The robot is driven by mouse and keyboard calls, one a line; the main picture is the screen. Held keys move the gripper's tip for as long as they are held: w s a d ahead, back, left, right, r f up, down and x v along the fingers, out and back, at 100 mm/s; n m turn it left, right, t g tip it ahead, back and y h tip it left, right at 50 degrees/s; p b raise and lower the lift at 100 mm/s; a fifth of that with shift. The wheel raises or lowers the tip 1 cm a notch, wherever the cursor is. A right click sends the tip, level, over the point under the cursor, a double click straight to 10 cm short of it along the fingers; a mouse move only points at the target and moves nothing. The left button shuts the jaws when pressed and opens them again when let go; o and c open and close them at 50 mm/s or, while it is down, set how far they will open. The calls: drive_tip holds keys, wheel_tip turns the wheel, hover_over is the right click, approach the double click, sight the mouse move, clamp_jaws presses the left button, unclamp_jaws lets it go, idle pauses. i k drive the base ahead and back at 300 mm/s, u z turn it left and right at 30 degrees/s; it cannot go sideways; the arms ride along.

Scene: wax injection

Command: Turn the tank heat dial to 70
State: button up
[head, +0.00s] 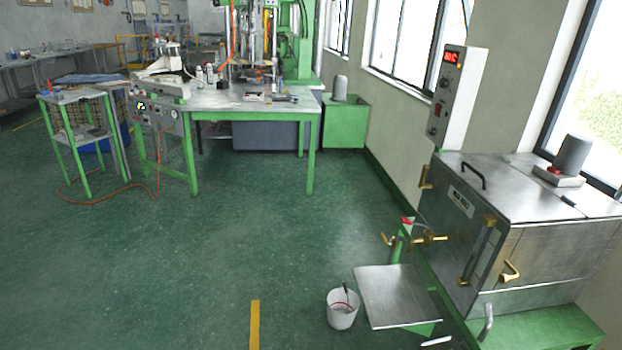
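A metal tank (447,240) with a label plate, a black lid handle and brass fittings stands at the right on a green stand. A grey-white control box (457,95) is on the wall behind it. The box has a lit red display (450,57), whose digits are too small to read surely. Below the display are a small dark dial (445,83) and a red switch (437,111). The dial's pointer and markings cannot be made out. My gripper is not in view.
A green-legged workbench (255,104) with a machine and a front control panel stands at the back. A small side table (80,97) is at left. A white bucket (342,312) and a metal shelf (395,296) are before the tank. The green floor (230,240) between is clear.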

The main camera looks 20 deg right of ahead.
sight(443, 83)
drive_tip(key=z, duration=0.05)
drive_tip(key=i, duration=1.3)
drive_tip(key=z, duration=0.75)
drive_tip(key=i, duration=1.55)
drive_tip(key=z, duration=0.65)
